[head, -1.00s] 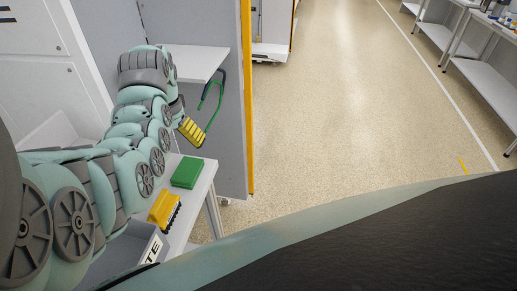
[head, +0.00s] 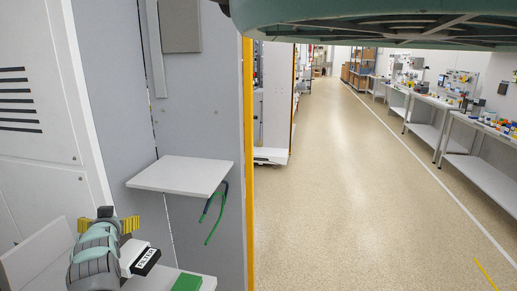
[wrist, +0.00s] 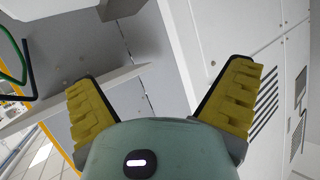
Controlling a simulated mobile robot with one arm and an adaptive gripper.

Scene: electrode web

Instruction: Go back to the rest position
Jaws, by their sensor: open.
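My gripper (head: 106,222) is at the lower left of the head view, its two yellow ridged fingers spread wide. In the wrist view my gripper (wrist: 158,78) is also open, with nothing between its fingers. It is lower than the small white shelf (head: 180,175) and to its left in the head view. My arm below it shows only in part at the bottom edge.
A green and black cable (head: 216,212) hangs at the shelf's right edge, apart from my gripper. A box marked FILTER (head: 144,262) and a green block (head: 187,283) are close by my arm. White cabinet panels (head: 35,110) stand left; the aisle floor (head: 350,200) is clear.

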